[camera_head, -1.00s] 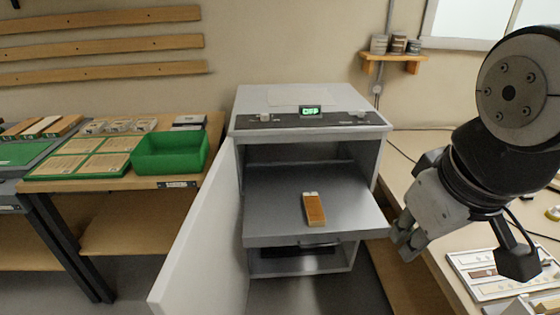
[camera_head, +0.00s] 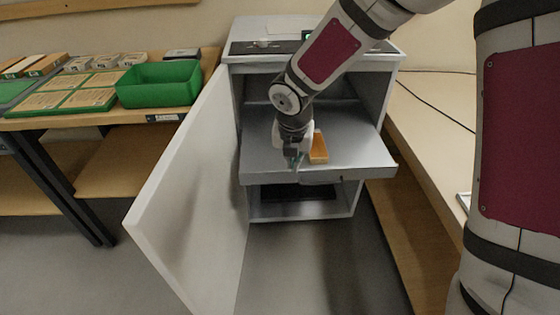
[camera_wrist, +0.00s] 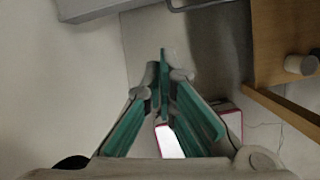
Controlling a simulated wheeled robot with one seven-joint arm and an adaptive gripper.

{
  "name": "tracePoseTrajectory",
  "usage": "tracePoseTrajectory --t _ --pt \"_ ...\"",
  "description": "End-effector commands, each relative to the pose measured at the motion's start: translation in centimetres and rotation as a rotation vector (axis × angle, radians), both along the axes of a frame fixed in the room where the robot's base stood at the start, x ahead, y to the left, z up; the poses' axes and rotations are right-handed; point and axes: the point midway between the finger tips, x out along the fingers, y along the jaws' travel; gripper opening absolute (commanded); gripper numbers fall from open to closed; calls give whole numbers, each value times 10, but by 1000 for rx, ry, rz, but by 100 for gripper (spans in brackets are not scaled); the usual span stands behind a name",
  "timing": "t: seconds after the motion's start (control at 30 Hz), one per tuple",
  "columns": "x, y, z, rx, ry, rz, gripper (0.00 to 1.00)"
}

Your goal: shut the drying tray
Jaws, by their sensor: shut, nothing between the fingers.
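The drying tray (camera_head: 355,152) is a grey slab sticking out from the open cabinet (camera_head: 389,92), with a bar handle (camera_head: 322,181) under its front edge. An orange-brown block (camera_head: 319,150) lies on it. My gripper (camera_head: 295,163) is shut and empty, overlapping the tray just left of the block in the head view. In the wrist view my fingertips (camera_wrist: 163,56) are together over the floor, with a grey edge and part of a handle (camera_wrist: 192,4) at the top. I cannot tell the gap between fingers and tray.
The white cabinet door (camera_head: 190,180) stands wide open on the left. A left table holds a green bin (camera_head: 160,86) and sample boards. A wooden bench (camera_head: 430,150) runs along the right; it shows in the wrist view (camera_wrist: 280,50). The floor in front is clear.

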Motion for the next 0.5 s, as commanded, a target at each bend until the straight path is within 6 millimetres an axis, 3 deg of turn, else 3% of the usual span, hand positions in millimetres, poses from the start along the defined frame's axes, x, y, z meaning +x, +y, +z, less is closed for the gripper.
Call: tracePoseTrajectory --t 0.03,0.2,0.37,0.5 --pt "5 8 -17 -1 13 71 0" --pt "12 23 -37 -4 23 213 0" --pt "15 24 -49 -5 24 231 0" --pt "20 24 -72 -6 25 230 0"
